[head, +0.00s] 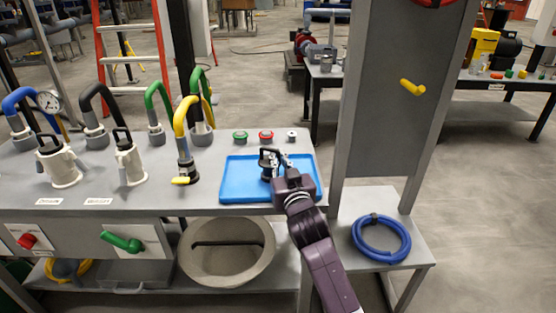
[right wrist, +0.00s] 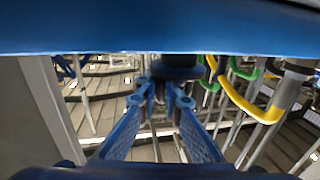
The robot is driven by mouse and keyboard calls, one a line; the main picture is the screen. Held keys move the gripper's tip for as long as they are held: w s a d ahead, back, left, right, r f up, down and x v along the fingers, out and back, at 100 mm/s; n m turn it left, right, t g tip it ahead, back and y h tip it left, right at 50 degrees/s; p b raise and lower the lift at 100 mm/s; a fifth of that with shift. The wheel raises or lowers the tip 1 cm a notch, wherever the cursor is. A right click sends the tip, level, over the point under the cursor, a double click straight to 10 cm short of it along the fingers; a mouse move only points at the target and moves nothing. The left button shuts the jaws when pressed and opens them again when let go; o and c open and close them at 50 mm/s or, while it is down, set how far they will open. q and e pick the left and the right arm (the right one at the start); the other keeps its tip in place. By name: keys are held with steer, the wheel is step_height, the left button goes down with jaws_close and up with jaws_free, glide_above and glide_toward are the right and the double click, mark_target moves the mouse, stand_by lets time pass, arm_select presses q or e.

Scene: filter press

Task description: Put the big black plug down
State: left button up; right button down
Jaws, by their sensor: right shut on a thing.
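The big black plug (head: 266,167) with its loop handle is at the middle of the blue tray (head: 235,186) in the head view. My right gripper (head: 277,163) reaches in from the front right and is shut on the plug. In the right wrist view, my gripper's fingers (right wrist: 160,105) close at the dark plug (right wrist: 177,68), right against the blue tray (right wrist: 90,35). The plug looks upright. I cannot tell whether its base touches the tray. My left gripper is not in view.
Green (head: 240,136) and red (head: 266,136) caps sit behind the tray. Couplings with coloured hoses, including a yellow one (head: 182,115), and two white cam fittings stand left. A grey post (head: 395,100) rises right. A blue hose coil (head: 381,241) lies on a lower shelf.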

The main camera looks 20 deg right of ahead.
steer(key=shift+f, duration=0.1)
steer(key=c, duration=2.1)
jaws_free()
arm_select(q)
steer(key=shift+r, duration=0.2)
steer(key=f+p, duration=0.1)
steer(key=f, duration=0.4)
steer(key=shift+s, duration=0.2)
arm_select(e)
steer(key=s, duration=0.8)
steer(key=s+a, duration=0.1)
steer(key=s, duration=0.3)
